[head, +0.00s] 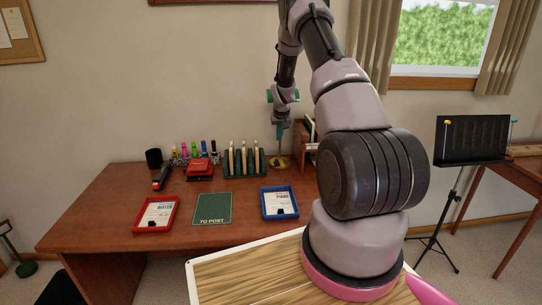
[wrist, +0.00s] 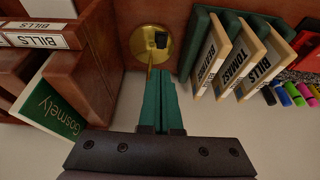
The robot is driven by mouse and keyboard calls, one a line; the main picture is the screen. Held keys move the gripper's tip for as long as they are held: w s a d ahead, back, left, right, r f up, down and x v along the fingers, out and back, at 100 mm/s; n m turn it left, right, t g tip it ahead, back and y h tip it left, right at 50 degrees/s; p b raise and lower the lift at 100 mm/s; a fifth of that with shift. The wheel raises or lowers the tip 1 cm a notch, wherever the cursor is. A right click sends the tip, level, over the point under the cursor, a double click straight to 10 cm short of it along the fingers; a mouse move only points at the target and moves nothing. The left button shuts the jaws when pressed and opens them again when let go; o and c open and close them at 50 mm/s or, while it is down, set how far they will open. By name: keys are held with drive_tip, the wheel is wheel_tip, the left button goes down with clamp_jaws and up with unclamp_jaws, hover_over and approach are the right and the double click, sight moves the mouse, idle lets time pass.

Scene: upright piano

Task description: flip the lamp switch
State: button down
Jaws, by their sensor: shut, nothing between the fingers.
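The lamp has a round brass base (head: 279,163) at the back of the desk, and a green part, likely its shade (head: 269,97), shows partly behind my arm. In the wrist view the brass base (wrist: 146,42) carries a small black switch (wrist: 161,39) and a thin brass stem. My gripper (head: 280,139) points down over the base, in front of the lamp. In the wrist view its green fingers (wrist: 162,72) are shut and empty, with tips close to the base, just short of the switch in the picture. I cannot tell whether they touch anything.
A wooden shelf unit (wrist: 95,65) with bills folders stands close on one side of the lamp. A green rack (wrist: 200,38) of labelled files stands on the other. A blue tray (head: 279,215) and green mat (head: 212,221) lie nearer the desk's front.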

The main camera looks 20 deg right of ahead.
sight(277, 162)
drive_tip(key=shift+w+f, duration=0.2)
drive_tip(key=x, duration=1.4)
drive_tip(key=shift+s, duration=0.1)
